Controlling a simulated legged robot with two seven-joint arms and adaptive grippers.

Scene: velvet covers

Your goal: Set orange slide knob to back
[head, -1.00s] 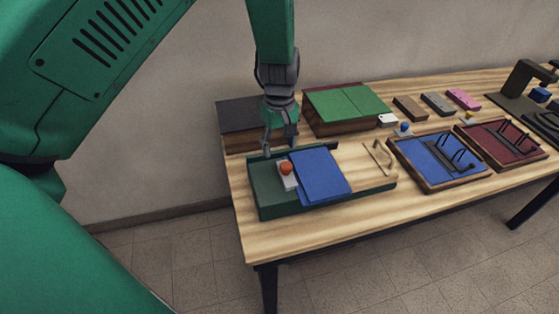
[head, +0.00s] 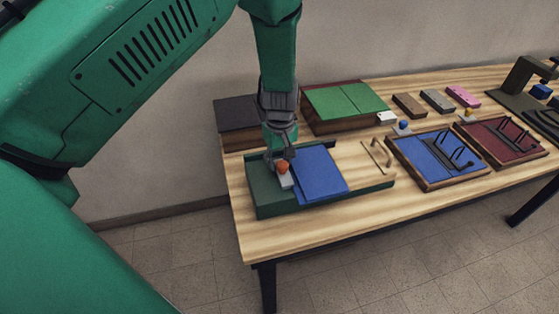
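The orange slide knob (head: 283,167) sits on a pale block (head: 286,182) on the dark green tray-like base (head: 266,205) at the table's left end. A blue panel (head: 320,174) lies just right of the knob on the same base. My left gripper (head: 279,158) points down from above, right at the back side of the knob. Its fingertips are partly hidden around the knob, so I cannot tell whether they are open or closed, or touching it. My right gripper is not in view.
A dark brown box (head: 237,122) and a box with a green lid (head: 345,105) stand behind the base. Blue (head: 438,158) and red (head: 500,139) trays with black racks are to the right. Bare wood (head: 350,214) lies along the front edge.

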